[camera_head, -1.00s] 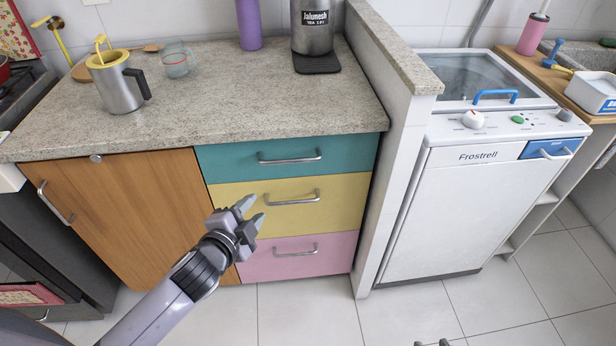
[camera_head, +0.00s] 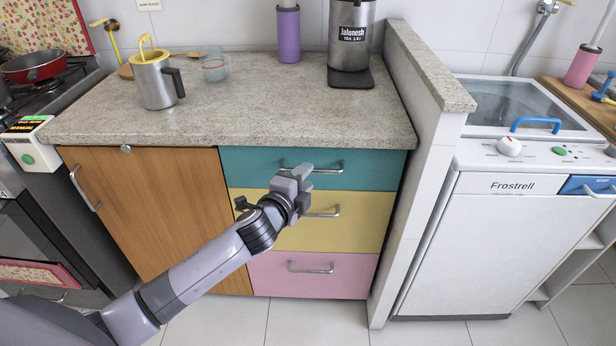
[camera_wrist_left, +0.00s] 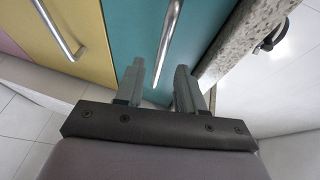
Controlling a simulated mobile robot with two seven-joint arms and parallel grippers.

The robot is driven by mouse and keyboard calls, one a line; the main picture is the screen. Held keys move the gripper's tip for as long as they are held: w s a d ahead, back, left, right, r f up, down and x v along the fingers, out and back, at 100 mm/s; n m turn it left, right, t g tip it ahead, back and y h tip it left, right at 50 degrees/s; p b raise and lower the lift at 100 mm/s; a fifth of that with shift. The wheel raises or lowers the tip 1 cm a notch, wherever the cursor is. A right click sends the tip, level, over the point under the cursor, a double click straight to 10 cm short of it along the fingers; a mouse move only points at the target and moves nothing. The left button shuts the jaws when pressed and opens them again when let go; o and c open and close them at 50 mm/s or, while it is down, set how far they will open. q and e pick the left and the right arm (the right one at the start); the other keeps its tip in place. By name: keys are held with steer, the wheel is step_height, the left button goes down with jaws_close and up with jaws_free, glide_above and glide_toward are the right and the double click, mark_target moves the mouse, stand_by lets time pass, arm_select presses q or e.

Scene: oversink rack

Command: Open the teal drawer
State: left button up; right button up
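The teal drawer (camera_head: 365,170) is the top one of three under the stone counter, and it is shut flush with the cabinet. Its silver bar handle (camera_head: 328,169) is partly hidden in the head view by my left gripper (camera_head: 299,173), which is in front of the handle's left end. In the left wrist view the teal drawer front (camera_wrist_left: 135,25) shows with its handle (camera_wrist_left: 168,45) upright between and beyond my two fingertips (camera_wrist_left: 160,80). The left fingers are apart with nothing between them. My right gripper is not in view.
The yellow drawer (camera_head: 360,215) and pink drawer (camera_head: 350,283) below are shut. The counter edge (camera_head: 290,142) overhangs just above the teal drawer.

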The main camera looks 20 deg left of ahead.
arm_select(q)
steer(key=shift+x, duration=1.1)
jaws_close()
steer(key=shift+s, duration=0.1)
